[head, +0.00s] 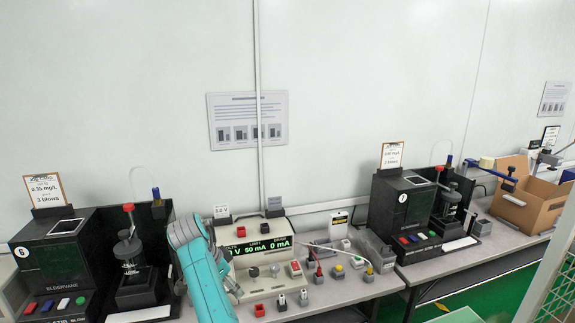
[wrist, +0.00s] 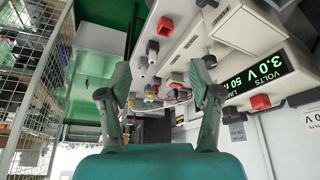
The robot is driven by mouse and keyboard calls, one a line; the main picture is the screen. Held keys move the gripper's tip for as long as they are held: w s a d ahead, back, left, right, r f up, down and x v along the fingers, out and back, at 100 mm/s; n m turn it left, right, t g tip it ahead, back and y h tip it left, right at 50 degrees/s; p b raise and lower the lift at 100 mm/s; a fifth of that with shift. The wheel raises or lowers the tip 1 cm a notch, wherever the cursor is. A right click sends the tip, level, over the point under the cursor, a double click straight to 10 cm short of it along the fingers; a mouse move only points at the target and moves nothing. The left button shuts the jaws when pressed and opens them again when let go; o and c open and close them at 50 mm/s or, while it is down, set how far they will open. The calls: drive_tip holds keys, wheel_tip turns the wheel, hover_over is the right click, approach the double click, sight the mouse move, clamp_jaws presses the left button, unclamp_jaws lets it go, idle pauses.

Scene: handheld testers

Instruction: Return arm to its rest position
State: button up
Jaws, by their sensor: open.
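My arm shows in the head view as a teal and grey link rising from the bottom edge, in front of the left part of a power supply (head: 262,250). Its end is low behind the link, so the fingers cannot be made out there. In the wrist view my gripper (wrist: 162,92) is open, its two grey-green fingers well apart with nothing held between them. The power supply (wrist: 232,30) is at the upper right of that view, its green display reading 3.0 V. Connectors and knobs lie beyond the fingertips.
Black tester machines stand at left (head: 55,260) and right (head: 400,212) of the power supply. Several small plugs sit on the grey bench (head: 345,291). A cardboard box (head: 530,203) is at far right. A wire cage (wrist: 38,85) is at left in the wrist view.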

drive_tip(key=s+d+f+n+t+y, duration=0.15)
drive_tip(key=d+f, duration=0.45)
drive_tip(key=f, duration=0.6)
drive_tip(key=s+d+f+n+t, duration=0.1)
drive_tip(key=s+d+f+n, duration=0.3)
drive_tip(key=f, duration=0.7)
drive_tip(key=s+d+f+t+y, duration=0.2)
drive_tip(key=s+d+f, duration=1.05)
drive_tip(key=s, duration=0.35)
drive_tip(key=s+d+r+n+t, duration=0.1)
drive_tip(key=s+d+r, duration=0.15)
drive_tip(key=s, duration=0.45)
drive_tip(key=s+d+r+n+t, duration=0.1)
drive_tip(key=s+d+r, duration=0.15)
drive_tip(key=s, duration=0.55)
drive_tip(key=s+d+r+n+t, duration=0.1)
drive_tip(key=s+d+t, duration=0.15)
drive_tip(key=s, duration=0.45)
drive_tip(key=s+d+r+t, duration=0.1)
drive_tip(key=s+d+r, duration=0.1)
drive_tip(key=s+r, duration=0.5)
drive_tip(key=s+d+r+n+t, duration=0.1)
drive_tip(key=s+d+r, duration=0.1)
drive_tip(key=s+r, duration=0.6)
wheel_tip(320, 180, up, 8)
drive_tip(key=shift+s+f+t, duration=0.2)
drive_tip(key=shift+s+t, duration=0.1)
drive_tip(key=shift+t, duration=0.1)
